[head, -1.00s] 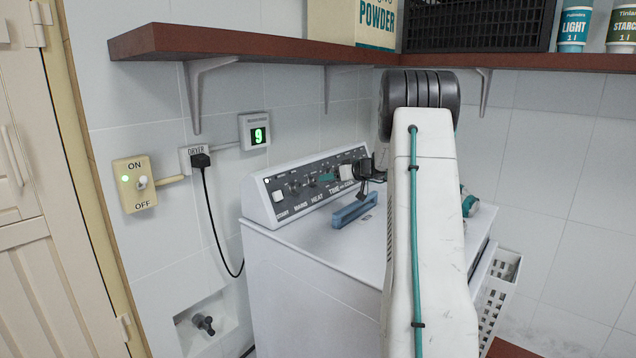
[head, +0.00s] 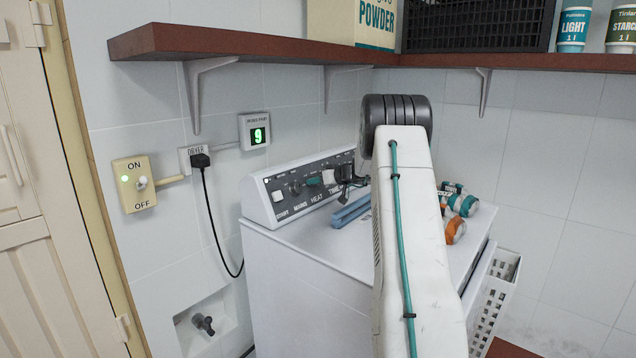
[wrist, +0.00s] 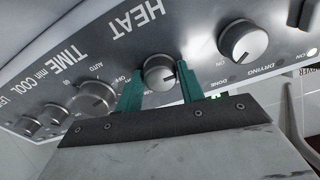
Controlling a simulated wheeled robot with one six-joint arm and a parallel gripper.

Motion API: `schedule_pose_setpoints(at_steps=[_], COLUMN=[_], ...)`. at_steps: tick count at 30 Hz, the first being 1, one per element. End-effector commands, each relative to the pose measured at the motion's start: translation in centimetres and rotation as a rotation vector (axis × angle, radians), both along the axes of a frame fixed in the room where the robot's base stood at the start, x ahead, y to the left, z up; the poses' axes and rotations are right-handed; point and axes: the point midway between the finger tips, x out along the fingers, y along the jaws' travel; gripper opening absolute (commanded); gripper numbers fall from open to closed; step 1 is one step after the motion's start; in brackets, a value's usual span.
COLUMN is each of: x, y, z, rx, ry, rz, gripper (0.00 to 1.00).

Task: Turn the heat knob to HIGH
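The heat knob (wrist: 159,71) is a round grey knob beside the HEAT lettering on the dryer's control panel, upside down in the wrist view. The two teal fingers of my gripper (wrist: 160,82) stand on either side of it, and the right finger looks closest to it. I cannot tell whether either finger touches it. In the head view my gripper (head: 322,180) is at the panel (head: 268,183), above the HEAT lettering, and hides the knob. The knob's setting cannot be read.
A larger knob (wrist: 242,40) is close on the right in the wrist view, and the time knob (wrist: 94,98) on the left. A blue bar (head: 350,211) and teal and orange objects (head: 457,230) lie on the dryer top. The brown shelf (head: 250,43) overhangs.

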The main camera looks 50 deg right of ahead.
Motion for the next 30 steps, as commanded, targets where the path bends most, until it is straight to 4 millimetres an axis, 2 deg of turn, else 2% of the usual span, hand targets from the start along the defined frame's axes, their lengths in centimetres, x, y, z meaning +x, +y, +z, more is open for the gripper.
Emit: schedule_pose_setpoints(at_steps=[1,2,3,17,30], x=[-0.01,-0.02,-0.02,-0.04,-0.03], y=[0.0,-0.01,-0.01,-0.03,0.05], z=[0.0,0.01,0.01,-0.01,-0.02], rx=[0.0,0.0,0.0,0.085,0.425], ry=[0.0,0.0,0.0,0.008,0.035], rz=[0.0,0.0,0.0,-0.04,-0.198], gripper=[0.24,0.16,0.13,0.13,0.13])
